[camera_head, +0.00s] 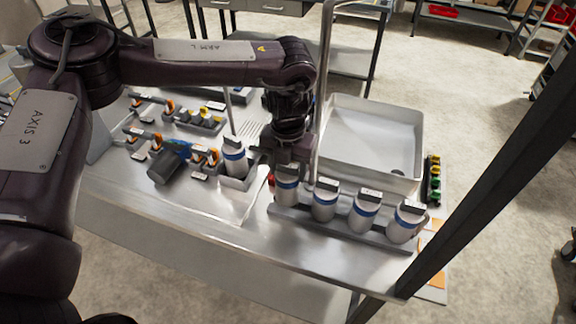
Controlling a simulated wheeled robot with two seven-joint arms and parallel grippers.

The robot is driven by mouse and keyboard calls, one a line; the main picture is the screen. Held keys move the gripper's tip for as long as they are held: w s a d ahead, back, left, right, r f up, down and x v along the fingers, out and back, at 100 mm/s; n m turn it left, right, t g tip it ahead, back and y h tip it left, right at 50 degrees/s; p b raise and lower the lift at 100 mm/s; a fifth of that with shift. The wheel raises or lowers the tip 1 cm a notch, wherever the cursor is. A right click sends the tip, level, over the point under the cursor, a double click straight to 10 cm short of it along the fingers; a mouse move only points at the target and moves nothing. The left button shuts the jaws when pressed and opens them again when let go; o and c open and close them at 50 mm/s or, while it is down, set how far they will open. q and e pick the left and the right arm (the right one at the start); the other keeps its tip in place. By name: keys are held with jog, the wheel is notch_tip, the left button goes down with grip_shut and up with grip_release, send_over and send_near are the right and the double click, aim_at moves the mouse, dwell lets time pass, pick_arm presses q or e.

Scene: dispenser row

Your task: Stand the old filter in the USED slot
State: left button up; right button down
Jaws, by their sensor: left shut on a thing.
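My left gripper (288,165) reaches down over the front of the metal bench and is shut on the top of a white filter with a blue band (287,190). That filter is upright at the left end of a grey rack (340,232); whether its base touches the rack is hard to tell. Three similar filters stand upright to its right in the rack. I cannot read any slot label, USED included. My right gripper is out of view.
A dark grey cylinder (167,166) sits tilted on the bench, near orange-and-blue fittings. A deep white sink (372,140) lies behind the rack, with a vertical metal post at its left. A strip of coloured pieces (433,180) is at the right. The front bench edge is clear.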

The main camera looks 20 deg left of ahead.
pick_arm(q)
jog(key=shift+f+b, duration=0.4)
jog(key=shift+f, duration=0.4)
jog(key=o, duration=1.5)
jog(key=shift+o, duration=0.2)
notch_tip(320, 180, up, 7)
jog(key=shift+f+b, duration=0.15)
jog(key=shift+b, duration=0.75)
jog(key=shift+r, duration=0.6)
jog(key=shift+s+f, duration=0.1)
